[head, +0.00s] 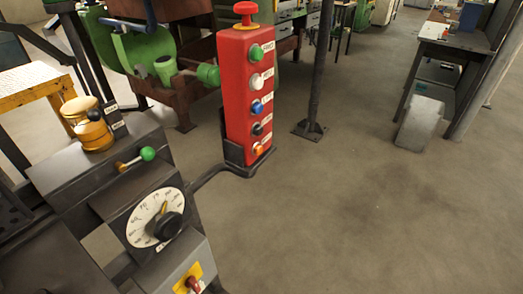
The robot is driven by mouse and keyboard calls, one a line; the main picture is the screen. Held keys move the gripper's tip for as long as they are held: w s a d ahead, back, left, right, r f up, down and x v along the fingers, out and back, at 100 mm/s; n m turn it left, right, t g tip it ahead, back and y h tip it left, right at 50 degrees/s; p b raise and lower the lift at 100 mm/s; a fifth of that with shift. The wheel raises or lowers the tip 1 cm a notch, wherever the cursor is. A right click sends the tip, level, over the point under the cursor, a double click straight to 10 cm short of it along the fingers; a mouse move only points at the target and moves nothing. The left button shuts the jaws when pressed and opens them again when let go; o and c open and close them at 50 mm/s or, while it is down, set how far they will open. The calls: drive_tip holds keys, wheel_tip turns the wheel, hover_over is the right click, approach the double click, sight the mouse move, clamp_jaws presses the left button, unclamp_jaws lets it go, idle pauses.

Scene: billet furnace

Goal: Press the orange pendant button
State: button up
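The red pendant box (238,110) stands upright in a dark holder, left of the middle in the head view. Its front carries a column of buttons: a green button (256,53) at the top, then a white button (256,81), a blue button (257,107) and a black button (257,129). The orange button (258,148) is the lowest, just above the holder. A red mushroom knob (245,12) sits on top of the box. My gripper is not in view.
A control console (115,175) with a round dial (155,218) and a green-tipped lever (147,154) fills the lower left. A dark post (319,65) stands behind the pendant. A workbench (458,45) is at upper right. Open floor (370,210) lies right of the pendant.

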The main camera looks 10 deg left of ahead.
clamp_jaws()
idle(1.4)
